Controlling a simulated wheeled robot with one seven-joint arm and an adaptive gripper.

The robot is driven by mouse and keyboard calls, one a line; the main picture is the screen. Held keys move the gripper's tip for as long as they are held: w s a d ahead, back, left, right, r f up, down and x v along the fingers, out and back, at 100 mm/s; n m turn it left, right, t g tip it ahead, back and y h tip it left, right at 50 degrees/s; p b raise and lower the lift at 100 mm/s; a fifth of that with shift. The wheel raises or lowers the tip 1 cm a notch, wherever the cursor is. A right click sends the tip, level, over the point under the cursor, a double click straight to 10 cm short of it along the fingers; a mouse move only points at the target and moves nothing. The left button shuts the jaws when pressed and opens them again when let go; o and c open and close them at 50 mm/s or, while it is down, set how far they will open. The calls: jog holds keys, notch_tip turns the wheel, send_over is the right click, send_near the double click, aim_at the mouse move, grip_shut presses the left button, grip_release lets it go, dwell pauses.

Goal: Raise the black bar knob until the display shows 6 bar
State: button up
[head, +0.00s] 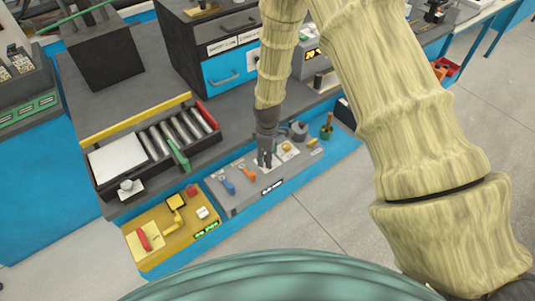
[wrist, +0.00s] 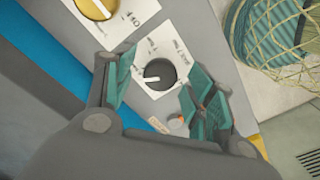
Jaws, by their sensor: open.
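The black bar knob (wrist: 159,74) shows in the wrist view as a dark round knob with a white pointer mark, on a white plate with small print. My gripper (wrist: 157,82) is open, with one teal finger on the left of the knob and one on the right; I cannot tell whether either touches it. In the head view my gripper (head: 265,160) points down over the grey panel (head: 238,202) and hides the knob. A small dark label or display (head: 272,186) with white marks sits on that panel's front; I cannot read it.
A yellow knob (wrist: 97,8) lies near the black one. The panel also carries a blue handle (head: 227,185) and an orange handle (head: 247,173). A yellow unit (head: 160,232) with a green display (head: 206,230) stands left. A roller tray (head: 130,160) is behind.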

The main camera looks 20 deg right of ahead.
jog(key=c, duration=1.1)
jog(key=shift+o, duration=0.2)
jog(key=shift+f+m, duration=0.1)
jog(key=shift+m, duration=0.2)
jog(key=m+b, duration=0.2)
jog(key=m, duration=0.3)
jog(key=m+b, duration=0.1)
jog(key=m, duration=0.5)
jog(key=shift+w, duration=0.1)
jog(key=o, duration=1.1)
jog(key=shift+c, duration=0.2)
